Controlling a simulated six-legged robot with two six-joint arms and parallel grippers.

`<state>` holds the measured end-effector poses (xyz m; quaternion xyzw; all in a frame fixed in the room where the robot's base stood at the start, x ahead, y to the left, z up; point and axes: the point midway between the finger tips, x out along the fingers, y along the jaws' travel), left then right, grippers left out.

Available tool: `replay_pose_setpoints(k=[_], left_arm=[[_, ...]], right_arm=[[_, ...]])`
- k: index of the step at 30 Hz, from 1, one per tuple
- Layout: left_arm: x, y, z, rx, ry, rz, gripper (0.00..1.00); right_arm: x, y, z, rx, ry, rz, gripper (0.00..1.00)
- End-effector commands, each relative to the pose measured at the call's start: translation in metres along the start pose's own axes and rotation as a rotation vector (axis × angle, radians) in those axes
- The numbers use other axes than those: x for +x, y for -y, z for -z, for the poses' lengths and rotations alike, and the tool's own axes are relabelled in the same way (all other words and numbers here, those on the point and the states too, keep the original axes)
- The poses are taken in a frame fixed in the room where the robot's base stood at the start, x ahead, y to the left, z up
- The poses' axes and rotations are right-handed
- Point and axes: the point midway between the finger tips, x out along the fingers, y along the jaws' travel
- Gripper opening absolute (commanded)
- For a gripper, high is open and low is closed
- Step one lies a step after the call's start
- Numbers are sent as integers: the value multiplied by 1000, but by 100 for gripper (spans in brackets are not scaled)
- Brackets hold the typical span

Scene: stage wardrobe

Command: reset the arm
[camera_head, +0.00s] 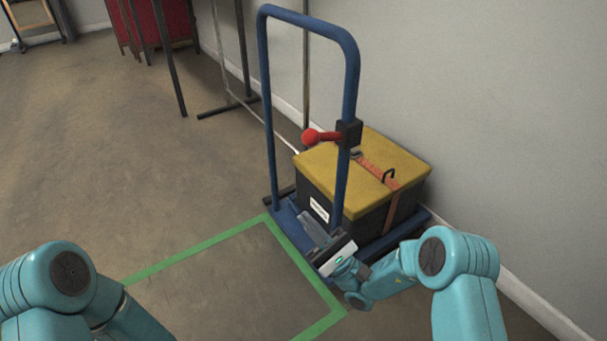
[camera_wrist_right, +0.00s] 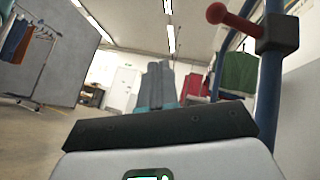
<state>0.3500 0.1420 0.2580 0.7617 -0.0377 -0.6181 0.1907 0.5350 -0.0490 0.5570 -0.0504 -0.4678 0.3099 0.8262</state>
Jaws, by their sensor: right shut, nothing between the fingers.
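My right gripper (camera_head: 310,228) is in front of the blue cart's (camera_head: 267,110) near left corner, low by its handle frame. Its grey fingers are shut with nothing between them. In the right wrist view the shut fingers (camera_wrist_right: 160,85) point out into the room, with the cart's handle post (camera_wrist_right: 268,90) to their right. My left arm shows at the lower left of the head view, but its gripper is out of the picture.
A black box with a yellow lid (camera_head: 345,168) and an orange strap sits on the cart. A red-knobbed lever (camera_head: 320,136) sticks out from the handle. Green tape (camera_head: 195,250) marks the floor. Clothes racks stand behind. The floor at left is open.

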Motion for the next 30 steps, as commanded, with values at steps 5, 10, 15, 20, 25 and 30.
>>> replay_pose_setpoints(k=[5, 10, 15, 20, 25, 30], left_arm=[[-1, 0, 0, -2, 1, 0, 43], [-7, -2, 1, -16, 4, 4, 43], [-13, -3, 2, -39, 10, 10, 43], [-18, -4, 2, -60, 16, 16, 43], [-22, -5, 2, -74, 20, 19, 43], [-24, -5, 2, -85, 23, 22, 43]], right_arm=[[-1, -10, 1, 29, -23, -50, 0], [-28, -90, 1, 214, -190, -451, 0], [-131, -182, -28, 325, -414, -1075, 0], [-244, -198, -52, 190, -559, -1596, 0], [-307, -175, -52, -71, -617, -1899, 0], [-330, -148, -41, -340, -622, -2041, 0]])
